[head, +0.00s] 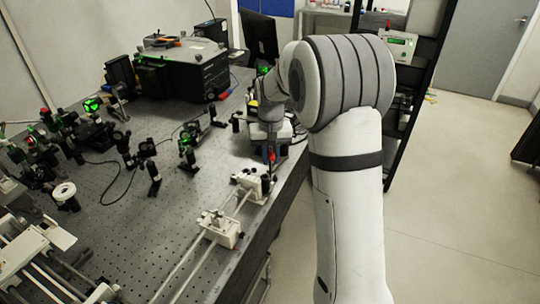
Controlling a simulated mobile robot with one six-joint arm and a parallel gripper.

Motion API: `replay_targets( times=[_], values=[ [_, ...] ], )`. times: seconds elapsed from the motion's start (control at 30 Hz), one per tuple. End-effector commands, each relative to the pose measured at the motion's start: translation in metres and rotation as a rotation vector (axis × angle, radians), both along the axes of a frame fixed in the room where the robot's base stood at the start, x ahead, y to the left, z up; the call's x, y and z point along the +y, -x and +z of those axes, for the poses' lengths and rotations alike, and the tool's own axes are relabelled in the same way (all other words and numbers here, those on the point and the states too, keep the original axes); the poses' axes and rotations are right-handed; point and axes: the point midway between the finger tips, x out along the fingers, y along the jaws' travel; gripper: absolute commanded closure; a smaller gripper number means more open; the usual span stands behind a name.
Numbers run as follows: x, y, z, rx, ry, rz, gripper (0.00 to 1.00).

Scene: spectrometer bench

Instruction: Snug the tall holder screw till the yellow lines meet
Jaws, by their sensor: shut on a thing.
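My gripper (270,146) is small in the head view, at the right edge of the bench beyond the white rail blocks. It points down and is shut on a small, narrow red thing (271,155), which may be a tool handle. Just below and left of it is a pale holder block with a dark part (255,181) on the rails. A second pale block (221,228) sits nearer on the same rails. I cannot tell which is the tall holder. Its screw and the yellow lines are too small or hidden to make out.
The perforated optical bench (120,210) carries several black optic mounts (146,160) at left and centre. A large dark box (185,75) stands at the back. A black shelf rack (402,125) stands at right beyond my arm. The floor (450,190) at right is clear.

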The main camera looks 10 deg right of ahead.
Motion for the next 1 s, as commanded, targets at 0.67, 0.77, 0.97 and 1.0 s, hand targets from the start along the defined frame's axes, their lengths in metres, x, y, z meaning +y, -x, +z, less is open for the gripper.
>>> replay_targets(
  times=[0.67,0.77,0.97,1.0],
  values=[
    [0.0,0.0,0.004,-0.001,0.0,-0.307,1.0],
    [0.0,0.0,0.009,-0.001,0.0,-0.306,1.0],
    [0.0,0.0,0.018,-0.001,0.0,-0.305,1.0],
    [0.0,0.0,0.019,-0.001,0.0,-0.305,1.0]
  ],
)
